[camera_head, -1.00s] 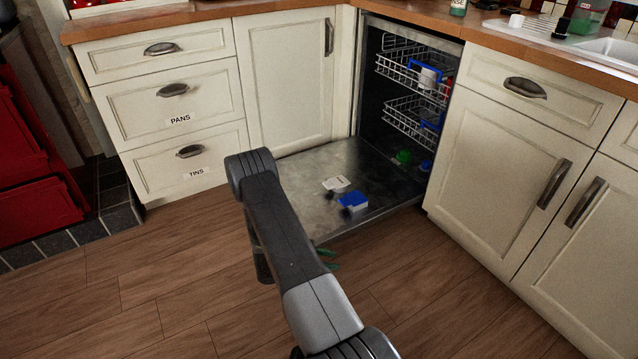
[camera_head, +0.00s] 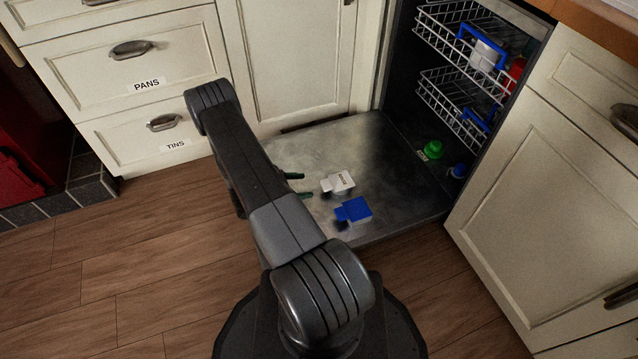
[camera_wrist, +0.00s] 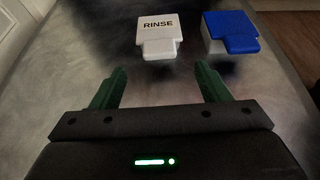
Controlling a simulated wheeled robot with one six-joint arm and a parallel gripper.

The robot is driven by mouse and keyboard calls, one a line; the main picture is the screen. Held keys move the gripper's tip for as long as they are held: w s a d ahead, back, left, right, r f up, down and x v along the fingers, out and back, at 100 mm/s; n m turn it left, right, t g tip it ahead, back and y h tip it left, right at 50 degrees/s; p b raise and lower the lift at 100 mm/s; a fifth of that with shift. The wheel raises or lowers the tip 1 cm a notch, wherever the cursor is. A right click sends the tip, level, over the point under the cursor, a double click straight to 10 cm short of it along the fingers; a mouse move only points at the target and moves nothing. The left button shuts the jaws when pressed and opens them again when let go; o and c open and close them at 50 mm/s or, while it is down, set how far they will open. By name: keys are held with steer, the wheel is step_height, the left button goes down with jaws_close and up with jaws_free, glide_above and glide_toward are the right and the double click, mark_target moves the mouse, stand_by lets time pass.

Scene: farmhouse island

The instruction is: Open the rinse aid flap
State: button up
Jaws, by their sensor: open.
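The rinse aid flap (camera_head: 338,182) is a small white tabbed lid on the inside of the lowered dishwasher door (camera_head: 365,135). In the wrist view the flap (camera_wrist: 158,30) reads RINSE and lies flat, its tab towards my gripper. A blue-topped flap (camera_head: 354,209) lies beside it, and shows to its right in the wrist view (camera_wrist: 231,32). My gripper (camera_head: 300,185) has green fingers, open and empty, low over the door and pointing at the white flap. In the wrist view my gripper (camera_wrist: 159,84) is short of the flap, roughly in line with it, not touching.
Wire racks (camera_head: 462,105) with dishes stand inside the dishwasher. A green cap (camera_head: 433,149) and a blue cap (camera_head: 458,171) sit at its bottom. A cabinet (camera_head: 540,180) borders the door at right, drawers (camera_head: 125,80) at left. The wooden floor (camera_head: 100,250) in front is clear.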

mark_target(326, 184)
steer(key=b+x, duration=0.1)
steer(key=x, duration=0.6)
steer(key=shift+w+d+f+b, duration=0.1)
steer(key=shift+w+d+b, duration=0.15)
steer(key=shift+d+b, duration=0.1)
steer(key=c, duration=1.4)
steer(key=shift+a, duration=0.1)
